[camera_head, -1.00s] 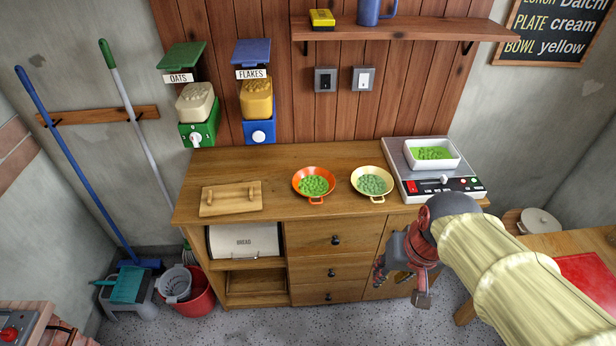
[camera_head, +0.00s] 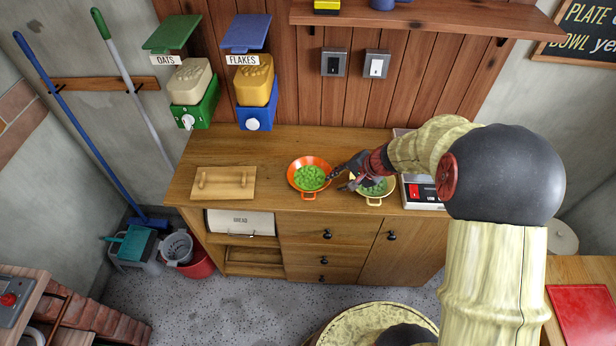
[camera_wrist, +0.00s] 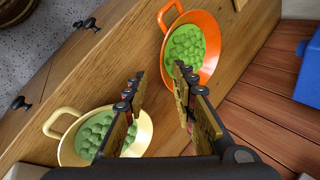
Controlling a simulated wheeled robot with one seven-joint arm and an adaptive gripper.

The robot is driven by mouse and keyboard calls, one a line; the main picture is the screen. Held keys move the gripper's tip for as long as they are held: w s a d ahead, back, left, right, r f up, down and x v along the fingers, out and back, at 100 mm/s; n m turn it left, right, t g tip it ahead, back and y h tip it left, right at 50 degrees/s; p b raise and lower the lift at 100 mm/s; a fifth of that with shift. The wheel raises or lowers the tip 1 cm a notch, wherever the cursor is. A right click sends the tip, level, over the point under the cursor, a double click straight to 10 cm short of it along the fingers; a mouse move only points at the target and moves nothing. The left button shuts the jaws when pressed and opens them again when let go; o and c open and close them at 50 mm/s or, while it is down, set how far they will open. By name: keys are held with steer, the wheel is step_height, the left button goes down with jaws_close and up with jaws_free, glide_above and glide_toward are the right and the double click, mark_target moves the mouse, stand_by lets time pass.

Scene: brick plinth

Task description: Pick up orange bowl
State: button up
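The orange bowl (camera_head: 296,172) holds green round food and sits on the wooden counter, with a small handle facing the front. It also shows in the wrist view (camera_wrist: 211,60), upper middle, just beyond my fingertips. My gripper (camera_head: 334,180) is over the counter at the bowl's right side, its fingers pointing left toward the rim. In the wrist view the fingers (camera_wrist: 158,78) are spread apart with nothing between them. Whether a fingertip touches the orange rim I cannot tell.
A cream bowl (camera_head: 374,201) with similar green food is under my gripper, partly hidden. A wooden board with a handle (camera_head: 224,183) lies to the left. OATS (camera_head: 192,88) and FLAKES (camera_head: 252,85) dispensers stand behind. A scale (camera_head: 424,196) at right is mostly hidden by my arm.

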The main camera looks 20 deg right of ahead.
mark_target(326, 185)
steer(key=shift+x, duration=0.9)
steer(key=shift+w+a+f, duration=0.1)
steer(key=shift+a+f, duration=0.1)
steer(key=x, duration=0.2)
steer(key=b+x, duration=0.1)
steer(key=x, duration=0.1)
steer(key=shift+a, duration=0.4)
steer(key=shift+c, duration=0.8)
jaws_close()
